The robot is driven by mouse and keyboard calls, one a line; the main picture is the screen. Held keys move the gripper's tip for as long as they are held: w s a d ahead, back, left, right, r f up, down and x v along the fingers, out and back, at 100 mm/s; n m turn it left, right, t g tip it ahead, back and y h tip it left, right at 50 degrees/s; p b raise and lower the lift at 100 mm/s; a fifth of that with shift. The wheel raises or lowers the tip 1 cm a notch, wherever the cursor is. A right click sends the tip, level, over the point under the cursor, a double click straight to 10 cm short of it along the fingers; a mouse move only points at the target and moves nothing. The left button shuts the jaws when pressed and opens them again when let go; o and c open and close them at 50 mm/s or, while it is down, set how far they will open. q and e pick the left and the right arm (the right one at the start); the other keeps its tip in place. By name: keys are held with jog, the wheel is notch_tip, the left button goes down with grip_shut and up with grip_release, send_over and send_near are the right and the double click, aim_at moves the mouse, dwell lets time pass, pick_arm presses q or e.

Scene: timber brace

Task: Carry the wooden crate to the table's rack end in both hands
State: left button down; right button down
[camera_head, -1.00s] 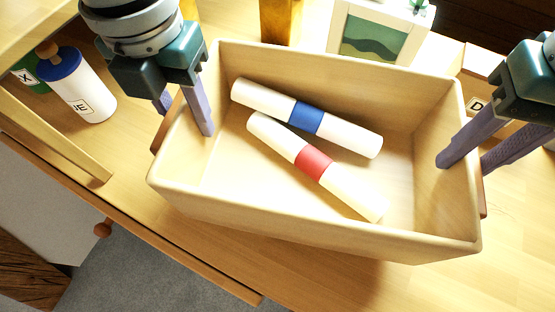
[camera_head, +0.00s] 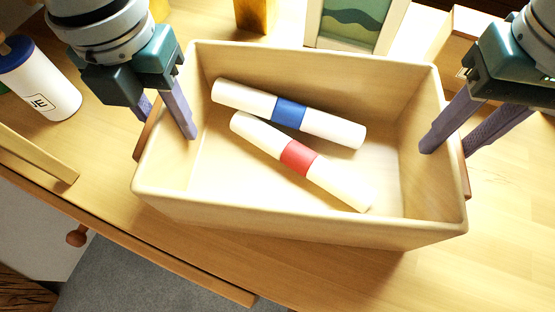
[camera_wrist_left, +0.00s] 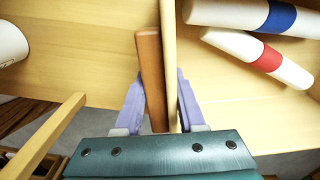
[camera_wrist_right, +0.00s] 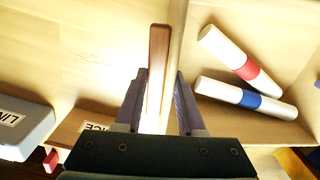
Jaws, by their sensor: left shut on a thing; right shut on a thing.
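The wooden crate (camera_head: 300,222) is pale and open-topped, in the middle of the head view over the table. Inside lie two white rolls, one with a blue band (camera_head: 289,113) and one with a red band (camera_head: 299,157). My left gripper (camera_head: 168,118) is shut on the crate's left end wall and its brown handle strip (camera_wrist_left: 152,75). My right gripper (camera_head: 450,138) is shut on the right end wall, with its brown strip (camera_wrist_right: 157,70) between the fingers in the right wrist view. I cannot tell whether the crate's base touches the table.
A white bottle with a blue cap (camera_head: 40,85) stands at the left, near a wooden rail (camera_head: 38,155). A framed picture (camera_head: 355,22) and a wooden post (camera_head: 255,14) stand behind the crate. A labelled grey box (camera_wrist_right: 22,125) shows in the right wrist view. The table is clear at front right (camera_head: 490,255).

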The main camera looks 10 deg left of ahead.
pick_arm(q)
jog(key=c, duration=0.5)
grip_release()
jog(key=shift+f, duration=0.2)
pick_arm(e)
jog(key=c, duration=0.5)
grip_release()
jog(key=shift+f, duration=0.2)
pick_arm(q)
jog(key=shift+r, duration=0.1)
notch_tip(320, 180, up, 11)
jog(key=shift+r, duration=0.35)
pick_arm(e)
jog(key=shift+r, duration=0.1)
notch_tip(320, 180, up, 12)
pick_arm(q)
jog(key=shift+r, duration=0.1)
